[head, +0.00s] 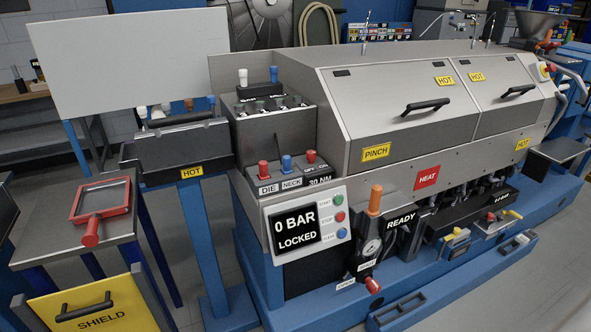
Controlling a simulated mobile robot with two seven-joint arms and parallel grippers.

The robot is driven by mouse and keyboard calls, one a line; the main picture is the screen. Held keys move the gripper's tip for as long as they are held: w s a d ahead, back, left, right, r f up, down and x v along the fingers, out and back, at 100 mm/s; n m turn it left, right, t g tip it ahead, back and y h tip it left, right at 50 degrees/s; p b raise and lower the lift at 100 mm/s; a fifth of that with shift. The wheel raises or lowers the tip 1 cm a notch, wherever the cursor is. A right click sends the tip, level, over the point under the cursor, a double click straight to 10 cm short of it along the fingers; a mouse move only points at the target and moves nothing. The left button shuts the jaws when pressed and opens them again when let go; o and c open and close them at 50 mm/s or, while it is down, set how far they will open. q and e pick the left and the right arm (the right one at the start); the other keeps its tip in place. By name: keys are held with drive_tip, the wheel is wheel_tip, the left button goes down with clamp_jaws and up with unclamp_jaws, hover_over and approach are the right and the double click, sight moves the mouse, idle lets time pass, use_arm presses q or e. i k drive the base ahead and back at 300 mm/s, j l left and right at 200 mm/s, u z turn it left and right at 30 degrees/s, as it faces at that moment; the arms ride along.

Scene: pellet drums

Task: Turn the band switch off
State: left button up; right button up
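No control in the head view carries a readable "band" label, so I cannot tell for certain which is the band switch. On the machine's left end is a low ledge with a red-topped control (263,168) above a DIE label and a blue-topped one (286,163) above NECK. A third, red-topped control (310,156) stands by a small plate that seems to read OFF and ON, with 30 NM below; its setting is too small to tell. Above, a stepped panel (272,105) has several small dark knobs with unreadable labels. Neither of my grippers is in view.
A display (294,226) reads 0 BAR LOCKED, with buttons beside it. An orange-topped gauge unit (372,235) stands right of it. Hoods marked HOT and PINCH (376,152) cover the machine. A yellow SHIELD panel (92,305) and a red-framed screen (101,199) are at left.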

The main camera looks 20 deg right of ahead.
sight(312, 154)
drive_tip(key=z, duration=0.8)
drive_tip(key=k+l+u, duration=0.15)
drive_tip(key=l, duration=0.2)
drive_tip(key=l+u, duration=0.15)
drive_tip(key=l, duration=0.25)
